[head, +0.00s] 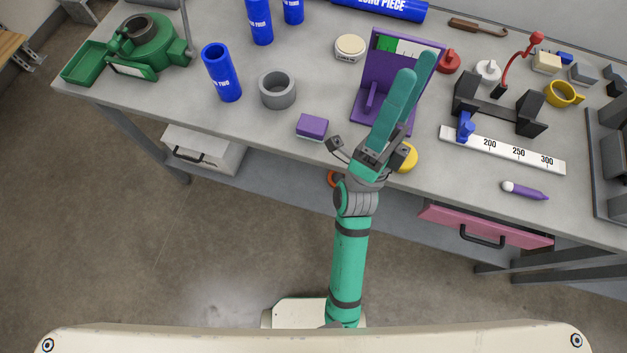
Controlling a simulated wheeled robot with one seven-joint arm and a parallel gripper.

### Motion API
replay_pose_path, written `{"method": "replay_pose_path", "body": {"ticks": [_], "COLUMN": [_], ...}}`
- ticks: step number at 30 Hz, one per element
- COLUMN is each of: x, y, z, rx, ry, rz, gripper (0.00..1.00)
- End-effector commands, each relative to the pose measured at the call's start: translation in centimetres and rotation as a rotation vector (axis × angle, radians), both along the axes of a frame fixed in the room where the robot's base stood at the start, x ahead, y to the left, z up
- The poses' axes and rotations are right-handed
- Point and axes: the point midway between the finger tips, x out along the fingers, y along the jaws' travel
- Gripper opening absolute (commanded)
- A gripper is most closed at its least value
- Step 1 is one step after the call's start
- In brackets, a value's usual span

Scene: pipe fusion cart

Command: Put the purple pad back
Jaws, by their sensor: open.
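The purple pad (312,125) is a small block with a pale lower edge. It lies on the grey bench near its front edge, left of my gripper and apart from it. A purple stand (372,72) with an upright panel and a flat base is behind my gripper. My green arm covers part of it.
A grey ring (277,91) and a blue tube (221,73) stand left of the pad. A yellow round thing (408,157) is partly hidden beside my gripper. A white ruler bar (505,152) lies at right.

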Motion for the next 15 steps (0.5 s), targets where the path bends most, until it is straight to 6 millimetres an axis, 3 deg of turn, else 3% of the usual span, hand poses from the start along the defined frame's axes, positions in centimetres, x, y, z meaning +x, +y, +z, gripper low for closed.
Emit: {"method": "replay_pose_path", "body": {"ticks": [8, 15], "x": [-0.4, -3.3], "y": [3.7, 6.4], "z": [-9.6, -18.4], "rx": [-0.259, -0.489], "ry": [0.402, 0.726], "rz": [-0.161, -0.265], "gripper": [0.73, 0.73]}}
